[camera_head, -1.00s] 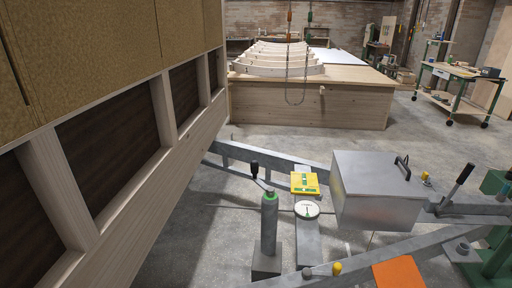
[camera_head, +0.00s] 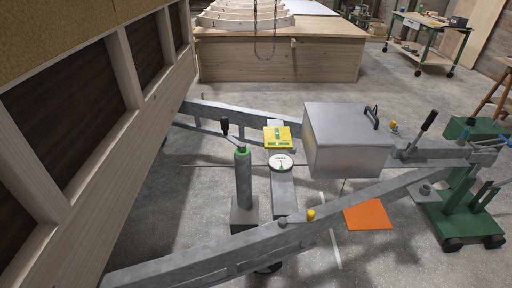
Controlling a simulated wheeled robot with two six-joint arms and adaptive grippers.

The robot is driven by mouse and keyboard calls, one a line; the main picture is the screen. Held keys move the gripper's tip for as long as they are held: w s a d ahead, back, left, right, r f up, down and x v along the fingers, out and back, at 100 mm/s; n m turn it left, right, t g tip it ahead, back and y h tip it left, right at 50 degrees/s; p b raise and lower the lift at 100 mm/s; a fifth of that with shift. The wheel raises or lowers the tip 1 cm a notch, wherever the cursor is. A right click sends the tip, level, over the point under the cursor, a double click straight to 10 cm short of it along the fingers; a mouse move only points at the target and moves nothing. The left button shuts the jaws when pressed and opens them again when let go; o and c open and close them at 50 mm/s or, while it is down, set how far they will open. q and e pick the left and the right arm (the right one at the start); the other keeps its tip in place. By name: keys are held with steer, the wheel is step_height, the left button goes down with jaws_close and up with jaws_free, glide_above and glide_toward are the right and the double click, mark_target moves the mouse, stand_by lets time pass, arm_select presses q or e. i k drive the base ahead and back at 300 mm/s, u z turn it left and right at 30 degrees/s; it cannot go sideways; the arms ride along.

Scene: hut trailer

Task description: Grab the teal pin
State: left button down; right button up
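I cannot make out a teal pin for certain in the head view. A grey metal trailer drawbar frame (camera_head: 215,250) spreads across the floor in front of me. On it a grey upright cylinder (camera_head: 243,185) has a green ring near its top and a black-knobbed crank (camera_head: 225,127) behind. Small yellow knobs sit on the near beam (camera_head: 311,214) and beyond the metal box (camera_head: 393,126). Neither of my grippers is in view.
A metal box (camera_head: 345,145) stands on the frame beside a yellow-green level (camera_head: 277,138) and a round white dial (camera_head: 281,162). An orange sheet (camera_head: 367,215) lies on the floor. A green wheeled stand (camera_head: 460,215) is at right. The wooden hut wall (camera_head: 95,140) fills the left.

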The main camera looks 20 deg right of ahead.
mark_target(466, 132)
steer(key=u, duration=0.15)
steer(key=k, duration=0.4)
steer(key=z, duration=1.55)
steer(key=i, duration=0.85)
steer(key=z, duration=0.7)
